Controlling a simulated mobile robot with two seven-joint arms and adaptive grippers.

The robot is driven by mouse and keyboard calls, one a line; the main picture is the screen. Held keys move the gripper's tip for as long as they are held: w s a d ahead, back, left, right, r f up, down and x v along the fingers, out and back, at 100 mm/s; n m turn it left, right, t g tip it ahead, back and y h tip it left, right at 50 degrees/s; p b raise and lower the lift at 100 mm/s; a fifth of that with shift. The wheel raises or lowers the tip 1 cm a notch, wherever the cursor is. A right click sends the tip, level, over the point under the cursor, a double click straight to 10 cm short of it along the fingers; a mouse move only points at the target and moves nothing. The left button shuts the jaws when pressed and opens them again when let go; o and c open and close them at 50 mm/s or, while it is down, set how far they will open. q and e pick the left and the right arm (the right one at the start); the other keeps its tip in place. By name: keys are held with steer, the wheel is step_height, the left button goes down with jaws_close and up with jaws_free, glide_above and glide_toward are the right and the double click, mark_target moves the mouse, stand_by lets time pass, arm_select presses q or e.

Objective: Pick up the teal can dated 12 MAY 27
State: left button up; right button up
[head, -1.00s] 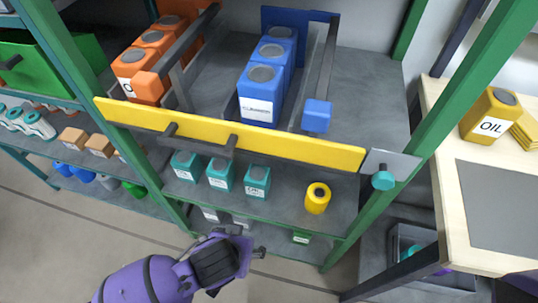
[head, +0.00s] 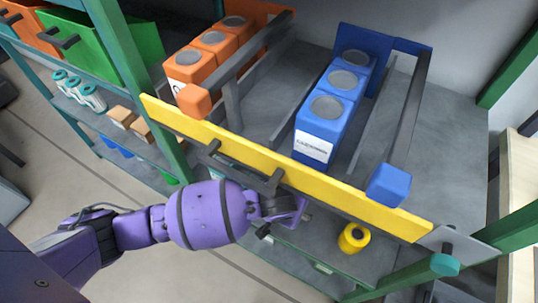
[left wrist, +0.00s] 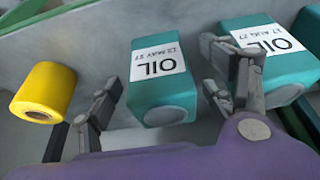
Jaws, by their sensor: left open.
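In the left wrist view the teal can dated 12 MAY 27 (left wrist: 158,92) stands on a grey shelf, its white OIL label upside down in the picture. My left gripper (left wrist: 161,68) is open, one finger on each side of this can's outline; I cannot tell whether they touch it. A second teal can, dated 17 AUG 27 (left wrist: 285,75), is at the right, partly behind the right finger. In the head view my left gripper (head: 285,208) reaches under the yellow bar, and the arm and bar hide most of the teal cans. My right gripper is not in view.
The yellow bar (head: 245,150) crosses the shelf front above the gripper. A yellow cylinder (head: 354,238) stands to the right on the lower shelf, also in the left wrist view (left wrist: 48,88). Blue cans (head: 322,125) and orange cans (head: 190,70) fill racks above.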

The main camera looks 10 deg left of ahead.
arm_select(q)
steer(key=shift+w+d+r, duration=0.2)
steer(key=shift+w+r, duration=0.05)
steer(key=shift+w, duration=0.25)
steer(key=shift+w+d+r, duration=0.2)
steer(key=shift+w, duration=0.3)
steer(key=b+x, duration=0.1)
steer(key=x, duration=0.4)
steer(key=shift+w, duration=0.25)
steer(key=shift+c, duration=0.4)
steer(key=c, duration=1.4)
